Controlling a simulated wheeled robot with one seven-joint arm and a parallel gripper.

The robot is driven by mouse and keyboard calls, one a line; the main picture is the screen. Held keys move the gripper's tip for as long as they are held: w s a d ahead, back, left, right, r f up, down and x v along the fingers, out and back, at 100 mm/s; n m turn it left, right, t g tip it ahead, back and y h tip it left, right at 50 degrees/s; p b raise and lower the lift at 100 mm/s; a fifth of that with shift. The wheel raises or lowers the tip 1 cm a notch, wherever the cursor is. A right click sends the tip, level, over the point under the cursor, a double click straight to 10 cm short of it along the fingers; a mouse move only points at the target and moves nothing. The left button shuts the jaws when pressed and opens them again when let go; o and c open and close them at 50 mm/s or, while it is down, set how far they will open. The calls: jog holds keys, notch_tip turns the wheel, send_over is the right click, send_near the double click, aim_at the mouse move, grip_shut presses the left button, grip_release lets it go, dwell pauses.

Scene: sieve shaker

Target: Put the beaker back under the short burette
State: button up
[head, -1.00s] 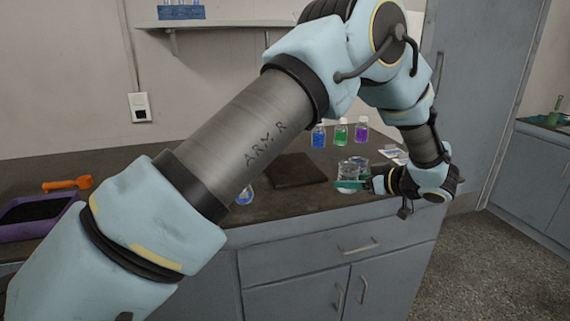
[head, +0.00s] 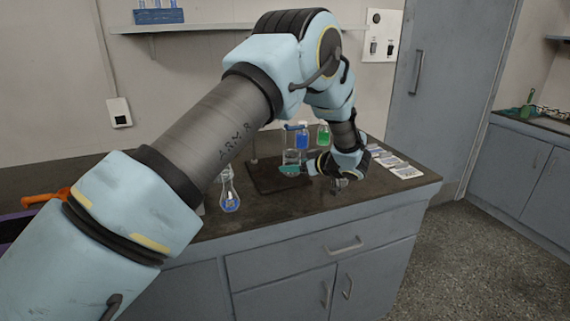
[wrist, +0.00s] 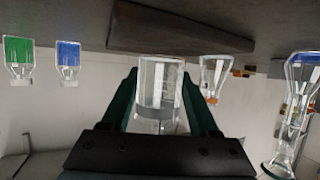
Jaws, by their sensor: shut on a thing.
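The clear glass beaker (wrist: 158,90) stands between the green fingers of my gripper (wrist: 163,100) in the wrist view. My gripper is shut on it. In the head view the beaker (head: 291,157) and my gripper (head: 290,170) are over the dark flat board (head: 268,181) on the counter; I cannot tell whether the beaker touches it. A thin upright rod (head: 254,150) shows at the board's left, partly behind my arm. The short burette cannot be made out; my arm hides part of that area.
Blue (head: 302,137) and green (head: 323,135) bottles stand behind. White cards (head: 395,163) lie at right. Some glassware (head: 340,184) sits below my wrist. The counter's right front is clear.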

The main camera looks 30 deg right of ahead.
aim_at(285, 164)
jog(key=w, duration=0.1)
jog(key=w+p, duration=0.1)
jog(key=w+a+p, duration=0.1)
jog(key=shift+w+f, duration=0.25)
jog(key=shift+w, duration=0.1)
jog(key=shift+f, duration=0.45)
jog(key=shift+f, duration=0.15)
jog(key=o, duration=1.4)
jog(key=shift+r, duration=0.25)
jog(key=b+v, duration=0.3)
jog(key=v, duration=0.9)
jog(key=shift+f, duration=0.1)
jog(key=shift+s+d, duration=0.1)
